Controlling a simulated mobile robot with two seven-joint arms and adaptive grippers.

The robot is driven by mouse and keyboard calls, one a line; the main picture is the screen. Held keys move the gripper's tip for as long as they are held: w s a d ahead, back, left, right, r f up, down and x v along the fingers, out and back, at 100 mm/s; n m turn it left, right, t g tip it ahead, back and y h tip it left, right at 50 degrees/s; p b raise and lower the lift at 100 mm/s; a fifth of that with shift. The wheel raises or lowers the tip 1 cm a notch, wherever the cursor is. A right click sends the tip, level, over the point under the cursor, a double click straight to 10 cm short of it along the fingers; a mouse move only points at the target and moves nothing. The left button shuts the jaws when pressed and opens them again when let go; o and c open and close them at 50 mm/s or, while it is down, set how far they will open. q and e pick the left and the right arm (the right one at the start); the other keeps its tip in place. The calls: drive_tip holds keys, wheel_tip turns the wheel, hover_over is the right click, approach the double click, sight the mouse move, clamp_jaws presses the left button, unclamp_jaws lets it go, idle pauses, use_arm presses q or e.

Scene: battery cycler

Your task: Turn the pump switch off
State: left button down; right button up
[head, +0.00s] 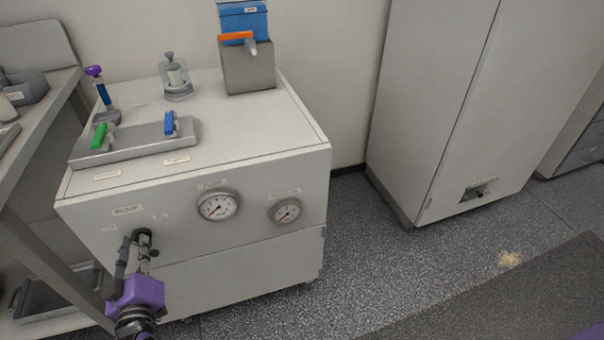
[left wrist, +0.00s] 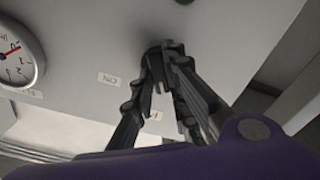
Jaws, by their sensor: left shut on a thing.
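The pump switch sits on the front panel of the white cabinet (head: 270,255), below a label plate (head: 127,209), with two smaller labels on either side of it. My left gripper (head: 142,238) reaches up to the panel from the lower left and covers most of the switch. In the left wrist view, the gripper's fingers (left wrist: 162,65) close around a dark part at the panel, which looks like the switch knob. Which way the knob points is hidden by the fingers. A small label (left wrist: 109,79) is beside the fingers, upside down. My right gripper is out of view.
Two gauges (head: 218,205) (head: 286,211) are on the panel right of the switch. A grey bench (head: 35,115) stands close on the left.

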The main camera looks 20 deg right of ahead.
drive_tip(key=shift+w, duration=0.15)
use_arm(q)
drive_tip(key=c, duration=1.7)
unclamp_jaws()
drive_tip(key=s, duration=1.2)
drive_tip(key=shift+a, duration=0.2)
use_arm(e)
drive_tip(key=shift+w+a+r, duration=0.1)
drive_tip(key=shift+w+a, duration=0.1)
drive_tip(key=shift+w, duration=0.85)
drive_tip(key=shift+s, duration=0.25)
